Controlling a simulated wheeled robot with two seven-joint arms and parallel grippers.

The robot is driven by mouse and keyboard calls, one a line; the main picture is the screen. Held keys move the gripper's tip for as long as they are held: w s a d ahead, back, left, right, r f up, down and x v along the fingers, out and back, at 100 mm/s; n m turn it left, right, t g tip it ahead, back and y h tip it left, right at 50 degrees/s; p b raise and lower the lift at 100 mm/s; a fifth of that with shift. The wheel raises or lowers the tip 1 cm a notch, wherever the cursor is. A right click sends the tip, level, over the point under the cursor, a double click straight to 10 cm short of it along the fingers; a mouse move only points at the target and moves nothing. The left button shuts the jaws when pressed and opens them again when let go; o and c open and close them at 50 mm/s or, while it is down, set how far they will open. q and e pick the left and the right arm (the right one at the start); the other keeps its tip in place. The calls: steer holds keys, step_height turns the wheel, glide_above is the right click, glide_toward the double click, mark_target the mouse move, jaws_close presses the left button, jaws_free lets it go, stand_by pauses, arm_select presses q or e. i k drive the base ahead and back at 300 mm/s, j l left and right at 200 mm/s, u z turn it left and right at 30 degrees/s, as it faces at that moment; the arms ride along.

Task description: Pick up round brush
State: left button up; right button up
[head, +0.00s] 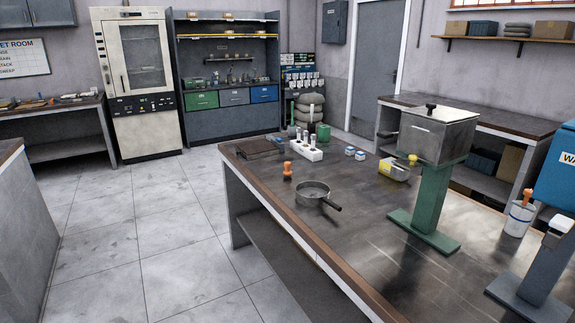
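A small object with an orange handle (287,168) stands upright on the dark-topped workbench (385,258), near its left edge. It looks like the round brush, but it is too small to be certain. A second orange handle (527,194) sticks out of a white bucket (518,219) at the bench's right side; its lower end is hidden inside. Neither of my grippers is in view, and nothing in view touches the upright orange-handled object.
A grey pan (312,192) with a dark handle sits just in front of the orange-handled object. Behind are a dark tray (260,147), a white rack (306,151) and small jars (355,153). A metal box on a green stand (435,195) rises to the right. Floor left of the bench is clear.

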mark_target(286, 174)
steer(key=i+j+u, duration=0.1)
steer(key=i+j, duration=0.15)
steer(key=i, duration=0.55)
steer(key=i+j, duration=0.15)
steer(key=i, duration=0.7)
steer(key=i+j+u, duration=0.15)
steer(key=i, duration=0.65)
